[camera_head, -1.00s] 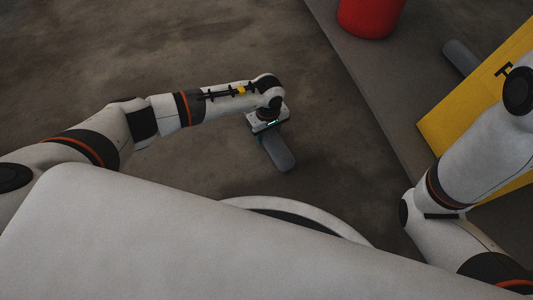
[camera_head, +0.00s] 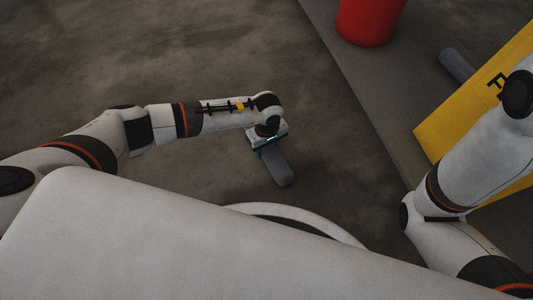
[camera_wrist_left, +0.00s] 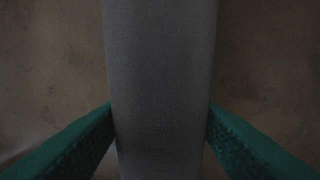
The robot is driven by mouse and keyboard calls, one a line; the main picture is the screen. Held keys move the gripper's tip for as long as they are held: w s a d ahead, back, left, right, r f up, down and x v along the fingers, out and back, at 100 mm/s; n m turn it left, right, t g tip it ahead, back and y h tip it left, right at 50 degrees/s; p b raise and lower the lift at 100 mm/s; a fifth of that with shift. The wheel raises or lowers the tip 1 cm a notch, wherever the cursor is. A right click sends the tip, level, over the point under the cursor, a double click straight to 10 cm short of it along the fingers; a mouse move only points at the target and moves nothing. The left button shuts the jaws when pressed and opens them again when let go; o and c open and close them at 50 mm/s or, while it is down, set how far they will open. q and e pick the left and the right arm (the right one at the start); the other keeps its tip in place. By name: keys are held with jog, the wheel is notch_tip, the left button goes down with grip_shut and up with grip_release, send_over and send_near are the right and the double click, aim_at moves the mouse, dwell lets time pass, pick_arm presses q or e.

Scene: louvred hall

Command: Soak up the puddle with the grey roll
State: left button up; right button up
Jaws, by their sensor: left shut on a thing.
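My left gripper (camera_head: 267,139) points down over the floor in the middle of the head view, shut on a grey roll (camera_head: 278,167). The roll sticks out below and to the right of it. In the left wrist view the roll (camera_wrist_left: 160,70) runs lengthwise between two green fingers that press on its sides. I cannot tell whether the roll touches the floor. I cannot make out a clear puddle outline on the brown, blotchy floor (camera_head: 190,60). My right arm is at the right, with its gripper outside the view.
A red round container (camera_head: 369,20) stands at the top on a grey strip (camera_head: 350,90). A yellow board with black lettering (camera_head: 455,125) lies at the right, partly behind my right arm. Another grey cylinder (camera_head: 457,65) is beside it. The floor left of the strip looks clear.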

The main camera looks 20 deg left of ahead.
aim_at(266, 155)
pick_arm(q)
jog(key=s+p, duration=0.1)
jog(key=s, duration=0.1)
jog(key=s+d+p, duration=0.1)
jog(key=s+p, duration=0.1)
jog(key=s, duration=0.1)
jog(key=shift+s+r, duration=0.1)
jog(key=shift+r, duration=0.05)
jog(key=shift+s+d+p, duration=0.25)
jog(key=shift+s+p, duration=0.35)
jog(key=shift+s, duration=0.6)
jog(key=shift+w+f, duration=0.1)
jog(key=shift+f, duration=0.1)
jog(key=shift+w+b, duration=0.3)
jog(key=shift+w, duration=0.05)
jog(key=w+b, duration=0.1)
jog(key=w+a+b, duration=0.1)
jog(key=w, duration=0.1)
jog(key=shift+w+f, duration=0.1)
jog(key=shift+w, duration=0.05)
jog(key=shift+w+a+b, duration=0.1)
jog(key=shift+w+b, duration=0.3)
jog(key=shift+w, duration=0.5)
jog(key=shift+r, duration=0.2)
